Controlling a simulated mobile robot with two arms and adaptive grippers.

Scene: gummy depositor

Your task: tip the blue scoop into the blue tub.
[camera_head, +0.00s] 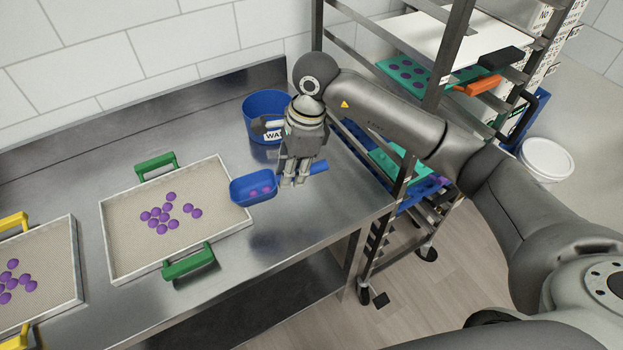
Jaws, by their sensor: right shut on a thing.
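The blue scoop (253,187) is held by my right gripper (292,180), which is shut on its handle. The handle's end sticks out to the right of the fingers. The scoop's bowl is about level, over or near the right edge of the mesh tray, and holds a few purple gummies. The blue tub (262,105) stands behind at the back of the steel table, with a white label that my gripper and wrist partly cover. The tub's inside is partly visible, and I cannot tell what it holds. My left gripper is not in view.
A mesh tray with green handles (115,240) holds several purple gummies. Another tray with yellow handles (72,262) is at the left edge. A rack (405,170) with teal moulds stands to the right. A white bucket (547,158) is farther right. The tiled wall is behind.

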